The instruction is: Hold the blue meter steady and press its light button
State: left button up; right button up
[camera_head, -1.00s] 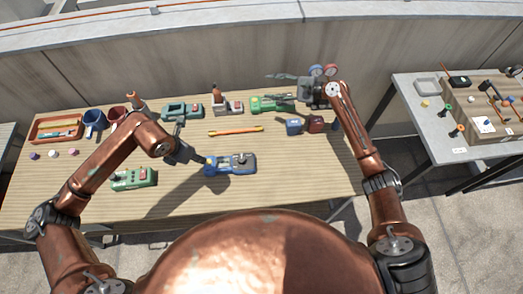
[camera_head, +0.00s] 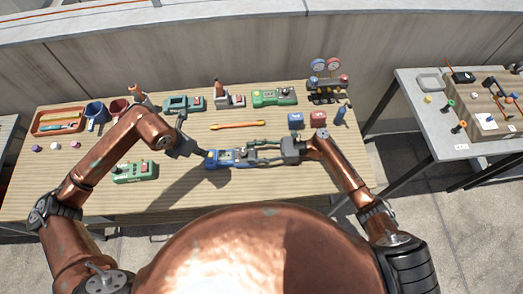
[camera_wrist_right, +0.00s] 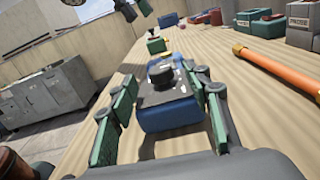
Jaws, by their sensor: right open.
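The blue meter (camera_head: 222,158) lies flat on the wooden table in front of me. In the right wrist view the meter (camera_wrist_right: 172,115) shows its blue end and a black knob on its dark face. My right gripper (camera_head: 250,155) is open and low over the table, its fingers on either side of the meter's right end; a gap shows beside the meter in the wrist view. My left gripper (camera_head: 203,153) is at the meter's left end, by its yellow part. Whether its jaws are closed or touching is unclear. The light button cannot be made out.
A green meter (camera_head: 135,172) lies to the left and an orange bar (camera_head: 237,125) behind. Gauges (camera_head: 327,80) and more devices line the back. The front right of the table is clear.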

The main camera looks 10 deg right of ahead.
aim_at(247, 153)
jog(key=shift+w+a, duration=0.15)
jog(key=shift+a, duration=2)
grip_shut()
pick_arm(q)
grip_shut()
dwell(0.4)
